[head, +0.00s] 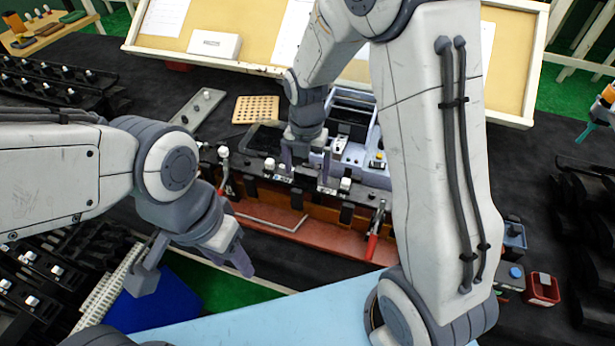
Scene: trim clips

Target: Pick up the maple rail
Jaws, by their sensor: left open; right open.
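I cannot make out for sure which piece is the maple rail. A long reddish-brown wooden piece (275,205) lies along the front of a dark clamping fixture (265,168) in the middle. My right gripper (306,172) points down over the fixture, its open fingers near the small white-topped clips there. I cannot tell whether they touch anything. My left gripper (196,270) is open and empty, in front of the fixture and to its left, above a blue surface and the green floor. My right arm hides part of the area right of the fixture.
Black racks (50,80) with white-topped pieces fill the left. A tilted board (262,48) stands at the back.

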